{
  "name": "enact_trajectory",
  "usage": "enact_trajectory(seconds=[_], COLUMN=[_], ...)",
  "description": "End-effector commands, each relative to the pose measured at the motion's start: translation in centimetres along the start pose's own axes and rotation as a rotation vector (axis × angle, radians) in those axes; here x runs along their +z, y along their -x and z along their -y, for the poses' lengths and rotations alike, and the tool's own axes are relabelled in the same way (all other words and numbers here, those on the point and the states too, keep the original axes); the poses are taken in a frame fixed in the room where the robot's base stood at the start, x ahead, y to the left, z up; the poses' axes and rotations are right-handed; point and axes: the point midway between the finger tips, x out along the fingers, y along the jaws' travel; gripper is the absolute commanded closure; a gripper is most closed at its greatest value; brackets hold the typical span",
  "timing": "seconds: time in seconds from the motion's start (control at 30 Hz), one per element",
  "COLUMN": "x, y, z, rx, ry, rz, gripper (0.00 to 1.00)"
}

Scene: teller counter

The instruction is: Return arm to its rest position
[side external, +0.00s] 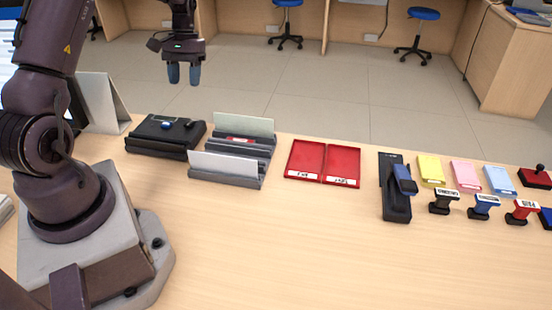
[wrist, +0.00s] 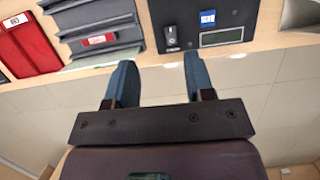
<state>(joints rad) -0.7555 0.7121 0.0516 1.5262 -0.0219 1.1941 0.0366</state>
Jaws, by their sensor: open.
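My gripper (side external: 184,74) is raised at the upper left in the side external view, its two blue fingers pointing down. It hangs high, beyond the counter's far edge, with floor behind it in the picture. In the wrist view my gripper (wrist: 157,82) shows both fingers spread apart with nothing between them. My arm rises from its base on the left part of the counter (side external: 290,250).
A black device with a display (side external: 150,135), a grey slotted holder with cards (side external: 225,172), red trays (side external: 323,160), a black stapler-like tool (side external: 397,200), coloured pads (side external: 465,174) and several stamps (side external: 484,207) line the counter. The front counter is clear.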

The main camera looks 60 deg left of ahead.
Motion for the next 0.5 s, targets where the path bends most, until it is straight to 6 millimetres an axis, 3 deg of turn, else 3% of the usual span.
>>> enact_trajectory(seconds=[0.3, 0.5], x=[10.3, 18.2], y=[6.2, 8.0], z=[-8.0, -11.6], rx=[-0.028, -0.023], ry=[-0.209, -0.381], rz=[-0.223, -0.387], gripper=[0.51, 0.51])
